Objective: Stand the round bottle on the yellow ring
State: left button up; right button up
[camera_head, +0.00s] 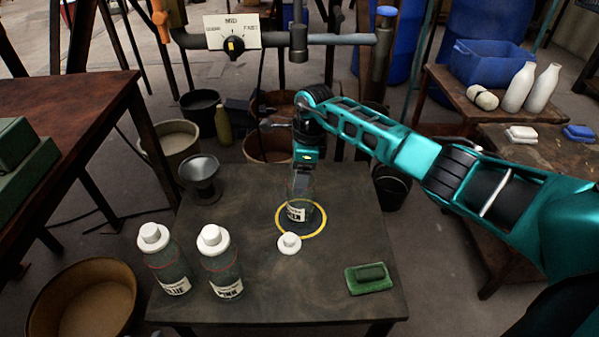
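The round bottle (298,212) is clear glass with a white label. It looks upright, its base inside the yellow ring (323,224) on the dark table; I cannot tell whether it touches the table. My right gripper (302,183) points down at the bottle's top, its fingers at the neck. The fingers overlap the glass, so whether they grip it or stand apart is unclear. A white stopper or cap (289,243) lies at the ring's near edge. My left gripper is out of view.
Two white-capped bottles, labelled BLUE (171,265) and PINK (222,267), stand at the table's front left. A metal funnel-like cup (203,183) stands at the back left and a green sponge-like block (369,279) at the front right. A dial panel (232,32) hangs behind.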

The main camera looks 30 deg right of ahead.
jog(key=o, duration=1.8)
